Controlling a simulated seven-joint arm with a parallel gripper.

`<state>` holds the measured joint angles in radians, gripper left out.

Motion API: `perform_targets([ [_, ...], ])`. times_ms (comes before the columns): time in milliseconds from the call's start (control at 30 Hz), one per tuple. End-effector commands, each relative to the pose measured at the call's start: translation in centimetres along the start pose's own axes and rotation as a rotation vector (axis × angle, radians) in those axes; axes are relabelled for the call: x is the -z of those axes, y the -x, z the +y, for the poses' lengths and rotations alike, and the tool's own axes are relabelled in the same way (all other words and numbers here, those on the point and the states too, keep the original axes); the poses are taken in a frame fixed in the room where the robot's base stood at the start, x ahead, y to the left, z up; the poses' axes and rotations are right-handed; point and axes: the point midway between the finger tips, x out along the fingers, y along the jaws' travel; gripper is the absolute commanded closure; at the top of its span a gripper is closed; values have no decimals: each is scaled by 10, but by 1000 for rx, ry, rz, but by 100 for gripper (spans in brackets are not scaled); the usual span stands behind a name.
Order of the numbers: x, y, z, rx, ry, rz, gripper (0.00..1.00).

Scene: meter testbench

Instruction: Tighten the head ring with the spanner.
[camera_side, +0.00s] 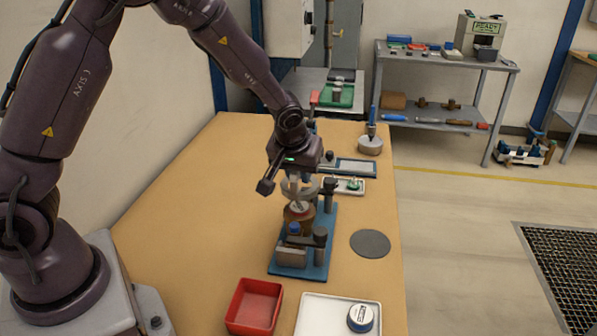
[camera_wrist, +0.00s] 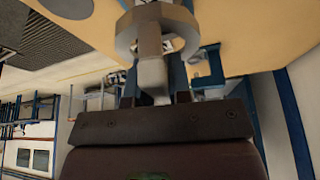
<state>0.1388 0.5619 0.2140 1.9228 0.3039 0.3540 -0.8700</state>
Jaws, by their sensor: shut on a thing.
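My gripper (camera_side: 299,176) is above the blue test fixture and is shut on the upright grip of the spanner (camera_side: 314,187). The spanner is a light grey ring tool. In the wrist view its ring (camera_wrist: 124,38) lies beyond the fingertips (camera_wrist: 153,90), with the pale grip between them. The brown meter body (camera_side: 297,222) stands upright in the fixture (camera_side: 318,257), with a pale dial on top. The spanner's ring is at or just above the meter's top. I cannot tell whether it is seated on the head ring, which is largely hidden.
A dark post (camera_side: 329,190) and a clamp (camera_side: 291,256) stand close to the meter. A grey disc (camera_side: 370,244) lies to the right. A red tray (camera_side: 254,306) and a white tray (camera_side: 313,316) with a round cap sit in front. The bench's left side is clear.

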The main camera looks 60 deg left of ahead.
Motion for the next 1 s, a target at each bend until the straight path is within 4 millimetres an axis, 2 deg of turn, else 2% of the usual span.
perform_targets([
  [367, 0, 0, 2, 216, 517, 3, 100],
  [900, 1, -1, 0, 644, 1552, 4, 100],
  [1000, -3, -7, 0, 671, 1608, 1, 100],
])
